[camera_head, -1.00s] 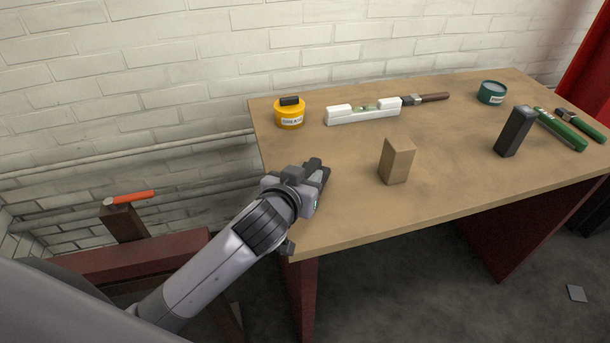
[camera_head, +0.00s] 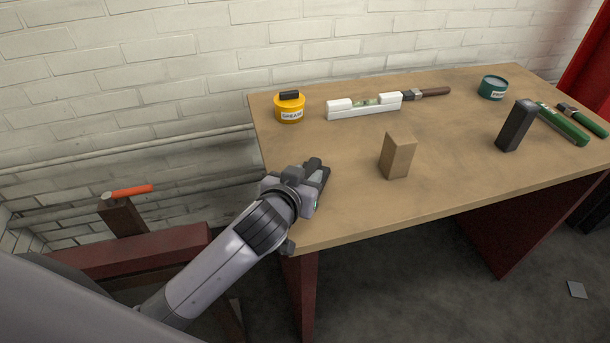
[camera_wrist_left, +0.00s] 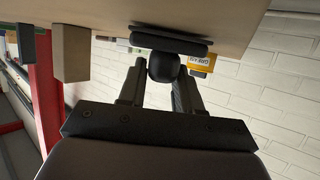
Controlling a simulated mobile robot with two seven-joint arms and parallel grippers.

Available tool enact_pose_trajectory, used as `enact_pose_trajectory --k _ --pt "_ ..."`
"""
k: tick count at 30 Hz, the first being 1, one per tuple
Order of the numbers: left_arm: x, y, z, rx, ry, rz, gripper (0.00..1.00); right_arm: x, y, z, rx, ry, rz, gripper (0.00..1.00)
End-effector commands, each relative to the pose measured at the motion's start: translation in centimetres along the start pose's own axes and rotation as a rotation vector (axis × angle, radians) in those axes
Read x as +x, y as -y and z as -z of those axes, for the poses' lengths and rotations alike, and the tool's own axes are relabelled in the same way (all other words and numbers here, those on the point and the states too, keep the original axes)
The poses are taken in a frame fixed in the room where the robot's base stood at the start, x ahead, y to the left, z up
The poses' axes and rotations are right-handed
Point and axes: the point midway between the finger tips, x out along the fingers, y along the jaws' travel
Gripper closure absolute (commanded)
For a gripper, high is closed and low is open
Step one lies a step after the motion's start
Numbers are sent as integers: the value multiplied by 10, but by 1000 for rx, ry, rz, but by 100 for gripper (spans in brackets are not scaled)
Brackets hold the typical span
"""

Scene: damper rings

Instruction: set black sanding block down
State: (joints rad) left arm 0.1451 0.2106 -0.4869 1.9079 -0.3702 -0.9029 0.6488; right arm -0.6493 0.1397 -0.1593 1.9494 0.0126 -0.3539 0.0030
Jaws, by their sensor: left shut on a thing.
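The black sanding block (camera_wrist_left: 170,41) shows in the left wrist view as a dark flat pad with a round black knob. My left gripper (camera_wrist_left: 160,88) is shut on the knob, with one finger on each side. The pad is right at the wooden table top; I cannot tell whether it fully rests on it. In the head view my left gripper (camera_head: 318,178) is at the table's near left corner and mostly hides the block. My right gripper is not in view.
On the table (camera_head: 350,205) stand a tan block (camera_head: 397,156), a yellow grease tin (camera_head: 289,108), a white level (camera_head: 363,106), a tall black block (camera_head: 515,126) and a green tin (camera_head: 492,87). Green-handled tools (camera_head: 563,126) lie far right. Bare wood surrounds the tan block.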

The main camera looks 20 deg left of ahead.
Motion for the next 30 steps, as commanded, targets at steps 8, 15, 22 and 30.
enact_pose_trajectory --k 8,15,22,30 --pt "1 0 -2 1 2 0 37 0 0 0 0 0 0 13" --pt "0 0 -4 1 6 0 37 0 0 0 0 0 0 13" --pt "-22 0 -3 -1 4 -1 37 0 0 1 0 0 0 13" --pt "-59 0 -1 -1 -1 0 37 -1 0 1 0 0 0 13"
